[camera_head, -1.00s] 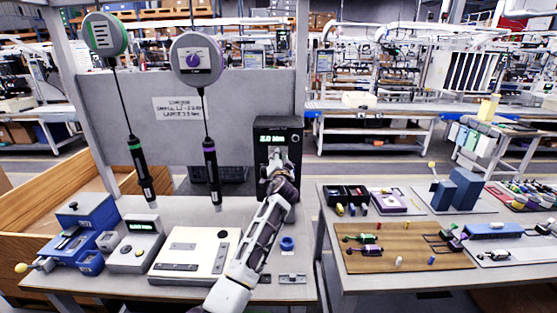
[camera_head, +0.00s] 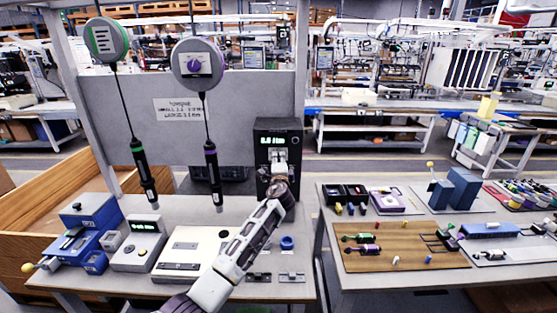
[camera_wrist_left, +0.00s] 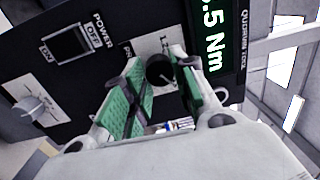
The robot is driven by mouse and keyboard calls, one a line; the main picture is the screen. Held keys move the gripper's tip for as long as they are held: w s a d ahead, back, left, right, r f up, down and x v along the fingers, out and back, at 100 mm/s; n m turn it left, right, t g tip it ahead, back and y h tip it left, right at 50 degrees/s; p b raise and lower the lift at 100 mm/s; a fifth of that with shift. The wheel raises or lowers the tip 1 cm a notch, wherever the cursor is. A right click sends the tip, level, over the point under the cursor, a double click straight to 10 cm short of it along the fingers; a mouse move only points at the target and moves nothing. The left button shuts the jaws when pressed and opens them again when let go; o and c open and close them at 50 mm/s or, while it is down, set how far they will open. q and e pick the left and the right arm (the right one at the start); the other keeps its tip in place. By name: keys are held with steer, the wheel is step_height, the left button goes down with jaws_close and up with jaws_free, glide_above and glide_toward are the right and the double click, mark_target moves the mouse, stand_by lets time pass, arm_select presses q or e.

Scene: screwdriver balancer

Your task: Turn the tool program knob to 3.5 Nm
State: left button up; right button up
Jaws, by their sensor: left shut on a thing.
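The black controller box (camera_head: 264,185) stands upright at the back right of the near bench. Its green display (camera_head: 274,140) looks like 3.5 Nm, though the first digit is blurred. In the left wrist view the display (camera_wrist_left: 216,45) shows ".5 Nm", with its first digit partly cut off. My left gripper (camera_head: 280,157) is at the box's front, below the display. In the wrist view its green-padded fingers (camera_wrist_left: 163,84) are shut on the dark round program knob (camera_wrist_left: 160,71). The fingers partly hide the knob and its label. My right gripper is not in view.
A power switch (camera_wrist_left: 67,45) and a pale knob (camera_wrist_left: 36,110) sit on the same panel. Two screwdrivers (camera_head: 144,170) (camera_head: 213,175) hang left of the box. A grey-white fixture (camera_head: 190,250) and a blue ring (camera_head: 287,242) are near my left arm.

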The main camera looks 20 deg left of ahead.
arm_select(q)
steer(key=shift+d+f+m, duration=0.1)
steer(key=shift+f+m, duration=0.1)
steer(key=shift+m, duration=0.3)
steer(key=o, duration=1.1)
steer(key=shift+r, duration=0.1)
steer(key=shift+c, duration=0.2)
steer(key=v, duration=1.2)
